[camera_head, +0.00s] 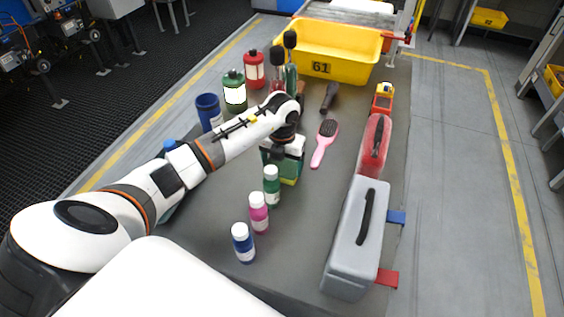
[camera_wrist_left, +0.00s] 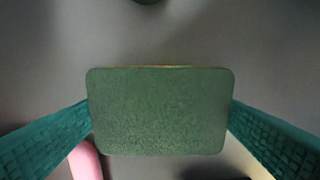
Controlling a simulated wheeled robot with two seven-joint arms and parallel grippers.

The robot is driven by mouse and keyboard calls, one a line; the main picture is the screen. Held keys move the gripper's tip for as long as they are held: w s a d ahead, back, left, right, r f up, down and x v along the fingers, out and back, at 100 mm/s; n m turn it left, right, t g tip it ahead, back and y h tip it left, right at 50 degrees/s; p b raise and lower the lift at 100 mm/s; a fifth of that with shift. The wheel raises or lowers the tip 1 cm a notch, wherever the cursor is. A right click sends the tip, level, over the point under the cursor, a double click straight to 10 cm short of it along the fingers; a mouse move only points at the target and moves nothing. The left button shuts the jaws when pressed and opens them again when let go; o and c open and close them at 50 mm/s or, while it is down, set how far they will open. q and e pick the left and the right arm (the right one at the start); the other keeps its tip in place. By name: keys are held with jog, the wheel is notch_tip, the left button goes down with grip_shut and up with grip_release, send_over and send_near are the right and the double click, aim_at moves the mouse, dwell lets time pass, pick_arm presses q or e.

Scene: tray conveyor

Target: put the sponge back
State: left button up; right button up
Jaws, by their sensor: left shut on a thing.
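The sponge is held in my left gripper (camera_head: 284,160). In the wrist view its green scouring face (camera_wrist_left: 160,110) fills the middle, between two teal fingers that press on its left and right sides. In the head view a yellow-green part of the sponge (camera_head: 289,181) shows below the fingers, just behind the green bottle. The gripper points down over the middle of the grey table. I cannot tell whether the sponge touches the surface. My right gripper is not in view.
A green bottle (camera_head: 271,186), pink bottle (camera_head: 259,213) and blue bottle (camera_head: 243,243) stand in front. A pink hairbrush (camera_head: 324,144) lies to the right. Red (camera_head: 375,148) and grey (camera_head: 352,250) toolboxes line the right edge. A yellow bin (camera_head: 345,58) stands at the back.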

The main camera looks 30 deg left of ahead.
aim_at(282, 167)
pick_arm(q)
jog(key=shift+f, duration=0.15)
jog(key=o, duration=0.7)
jog(key=shift+r, duration=0.6)
notch_tip(282, 167, up, 11)
jog(key=b, duration=0.2)
jog(key=shift+r+b, duration=0.1)
jog(key=shift+b, duration=0.2)
